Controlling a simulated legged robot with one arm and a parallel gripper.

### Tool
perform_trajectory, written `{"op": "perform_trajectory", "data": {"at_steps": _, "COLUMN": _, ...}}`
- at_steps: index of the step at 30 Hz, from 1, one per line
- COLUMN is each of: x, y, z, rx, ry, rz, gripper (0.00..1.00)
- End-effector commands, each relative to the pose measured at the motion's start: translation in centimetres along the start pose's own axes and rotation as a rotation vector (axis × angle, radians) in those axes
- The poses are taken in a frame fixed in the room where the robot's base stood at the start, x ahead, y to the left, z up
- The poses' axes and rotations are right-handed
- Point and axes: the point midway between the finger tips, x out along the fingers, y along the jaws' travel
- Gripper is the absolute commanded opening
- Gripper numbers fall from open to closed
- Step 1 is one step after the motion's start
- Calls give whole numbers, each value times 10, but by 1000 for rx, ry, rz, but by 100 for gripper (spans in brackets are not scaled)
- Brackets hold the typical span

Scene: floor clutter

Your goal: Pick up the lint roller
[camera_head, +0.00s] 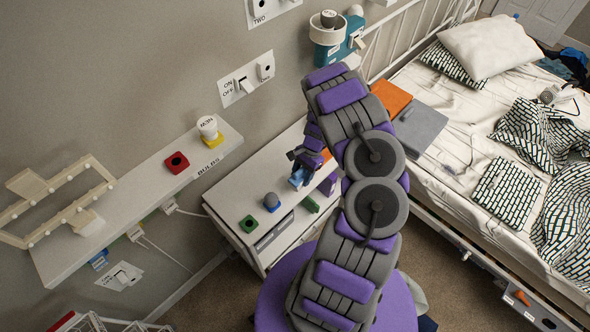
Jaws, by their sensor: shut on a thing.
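My gripper (300,168) is at the end of my purple and grey arm, over the back right part of the white cabinet top. It is shut on a small blue thing (297,179), which seems to be the lint roller. It is too small and too covered by the fingers for me to be sure of its shape. I cannot tell whether it touches the cabinet top. My arm hides part of the cabinet's right side.
The white cabinet (236,194) also bears a blue block (271,203) with a grey knob and a green block (249,224). A wall shelf (128,212) holds a red block (176,163) and a white bulb (208,127). The bed (440,140) stands right.

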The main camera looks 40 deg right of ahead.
Motion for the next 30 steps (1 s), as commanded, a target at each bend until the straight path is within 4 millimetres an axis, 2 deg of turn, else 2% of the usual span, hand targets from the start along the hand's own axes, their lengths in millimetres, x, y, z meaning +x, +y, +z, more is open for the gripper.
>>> {"op": "perform_trajectory", "data": {"at_steps": 1, "x": -2, "y": 13, "z": 3, "rx": 7, "ry": -5, "rz": 5, "gripper": 17}}
{"op": "perform_trajectory", "data": {"at_steps": 9, "x": -8, "y": 72, "z": 4, "rx": 6, "ry": -6, "rz": 1, "gripper": 17}}
{"op": "perform_trajectory", "data": {"at_steps": 15, "x": -10, "y": 104, "z": 4, "rx": 4, "ry": -6, "rz": 0, "gripper": 17}}
{"op": "perform_trajectory", "data": {"at_steps": 21, "x": -11, "y": 121, "z": 3, "rx": 1, "ry": -1, "rz": 1, "gripper": 17}}
{"op": "perform_trajectory", "data": {"at_steps": 30, "x": -11, "y": 124, "z": 4, "rx": -1, "ry": -1, "rz": 1, "gripper": 17}}
